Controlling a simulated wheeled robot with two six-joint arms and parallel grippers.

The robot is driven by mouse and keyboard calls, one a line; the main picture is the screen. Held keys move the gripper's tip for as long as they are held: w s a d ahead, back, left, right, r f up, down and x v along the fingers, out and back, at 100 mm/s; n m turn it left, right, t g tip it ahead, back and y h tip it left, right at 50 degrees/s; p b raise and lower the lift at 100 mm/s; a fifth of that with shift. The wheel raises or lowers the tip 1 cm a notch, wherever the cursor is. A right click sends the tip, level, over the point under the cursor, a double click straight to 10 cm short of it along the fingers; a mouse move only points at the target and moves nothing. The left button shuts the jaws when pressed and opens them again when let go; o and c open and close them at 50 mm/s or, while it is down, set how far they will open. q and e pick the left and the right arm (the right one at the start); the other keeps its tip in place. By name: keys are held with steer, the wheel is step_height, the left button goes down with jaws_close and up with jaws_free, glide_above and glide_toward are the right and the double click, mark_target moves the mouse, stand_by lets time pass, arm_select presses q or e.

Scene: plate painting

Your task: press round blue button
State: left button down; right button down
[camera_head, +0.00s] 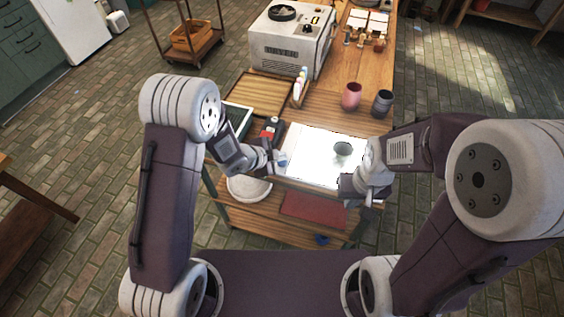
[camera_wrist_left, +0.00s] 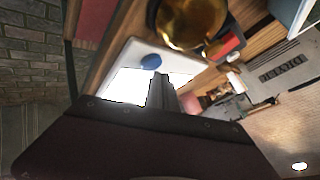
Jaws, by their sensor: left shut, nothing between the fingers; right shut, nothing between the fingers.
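A round blue spot (camera_wrist_left: 150,62), which looks like the blue button, shows in the left wrist view at the edge of a bright white panel (camera_wrist_left: 125,85). In the head view a small blue patch (camera_head: 283,158) shows at the left edge of the white panel (camera_head: 312,142), right by my left gripper (camera_head: 274,164). My left gripper is shut and empty; in its wrist view the closed fingers (camera_wrist_left: 163,90) lie below the blue spot. I cannot tell whether they touch it. My right gripper (camera_head: 352,187) is shut and empty at the panel's lower right corner.
A grey cup (camera_head: 342,150) stands on the white panel. A pink vase (camera_head: 351,96) and dark vase (camera_head: 382,103) stand behind it. A black and red device (camera_head: 270,128), small bottles (camera_head: 300,86) and a white machine (camera_head: 290,45) are further back. A white round dish (camera_head: 249,188) lies below.

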mark_target(280, 163)
arm_select(q)
steer(key=shift+f+b, duration=0.35)
steer(key=shift+f, duration=0.15)
stand_by(0.6)
steer(key=shift+r+p, duration=0.8)
steer(key=shift+r, duration=0.15)
step_height(280, 163, up, 6)
steer(key=p, duration=0.5)
